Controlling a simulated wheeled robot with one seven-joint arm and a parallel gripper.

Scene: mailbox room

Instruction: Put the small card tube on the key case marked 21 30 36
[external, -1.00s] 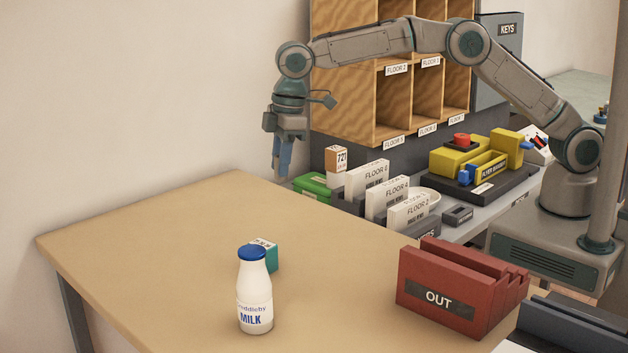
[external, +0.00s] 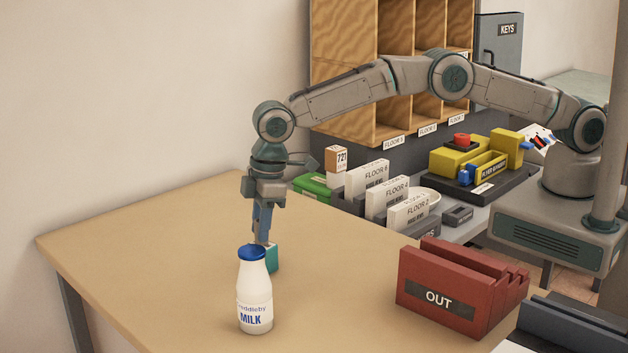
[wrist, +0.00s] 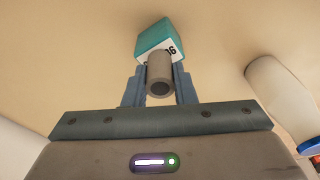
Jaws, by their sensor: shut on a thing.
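The small card tube (wrist: 159,75) is a grey-brown cylinder between the fingers of my gripper (wrist: 160,85) in the wrist view, one open end toward the camera. My gripper is shut on it. The key case (wrist: 152,40) is a teal block with a white label, partly covered by the tube; only a final 6 and part of another digit show. In the external view, my gripper (external: 262,238) points down right at the case (external: 271,258), which stands partly behind the milk bottle. I cannot make out the tube there, nor whether it touches the case.
The milk bottle (external: 255,300) with a blue cap stands close in front of the case. A red OUT rack (external: 460,290) stands at the table's right edge. The left of the tan table (external: 150,240) is clear. Sorters and a pigeonhole unit are behind.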

